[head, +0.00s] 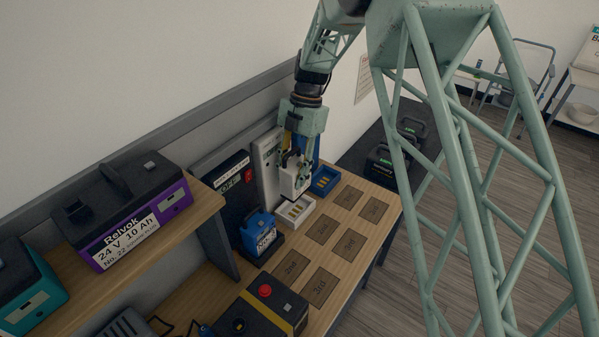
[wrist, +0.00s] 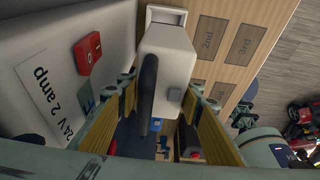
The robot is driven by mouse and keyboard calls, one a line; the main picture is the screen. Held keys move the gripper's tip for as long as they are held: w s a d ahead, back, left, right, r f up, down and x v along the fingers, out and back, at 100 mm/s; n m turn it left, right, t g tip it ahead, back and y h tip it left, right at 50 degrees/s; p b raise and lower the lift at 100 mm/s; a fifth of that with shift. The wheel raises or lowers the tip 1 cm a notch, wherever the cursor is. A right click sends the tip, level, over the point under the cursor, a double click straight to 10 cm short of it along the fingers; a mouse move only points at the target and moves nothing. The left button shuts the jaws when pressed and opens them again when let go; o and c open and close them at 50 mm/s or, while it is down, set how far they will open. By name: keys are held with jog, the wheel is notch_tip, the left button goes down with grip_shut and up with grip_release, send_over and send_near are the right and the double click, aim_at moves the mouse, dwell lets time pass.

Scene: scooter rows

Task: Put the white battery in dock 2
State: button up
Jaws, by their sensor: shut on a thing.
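The white battery (head: 288,181) is held upright in my gripper (head: 296,158), just above the white dock (head: 296,209). In the wrist view the white battery (wrist: 178,62), with its dark handle, sits between my gripper's two yellow-padded fingers (wrist: 160,92). The white dock's tray shows gold contacts in the head view, and a tall white charger panel (head: 266,160) stands behind it. A gap seems to show between the battery and the tray, but its size is hard to tell. No dock number is readable.
A blue dock (head: 325,181) with an empty tray is right of the white one. A blue battery (head: 259,233) stands in the black dock at left, whose display reads OFF. Marked mats (head: 322,227) lie bare in front. A purple battery (head: 135,215) is on the shelf.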

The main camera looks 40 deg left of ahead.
aim_at(292, 193)
jog(key=shift+s+f, duration=0.1)
jog(key=shift+f, duration=0.05)
dwell(0.6)
jog(key=shift+a+f+b, duration=0.1)
jog(key=shift+f+b, duration=0.6)
jog(key=shift+f, duration=2.55)
jog(key=shift+b, duration=0.85)
dwell(1.3)
jog(key=shift+f+b, duration=0.5)
jog(key=shift+f, duration=0.35)
dwell(1.0)
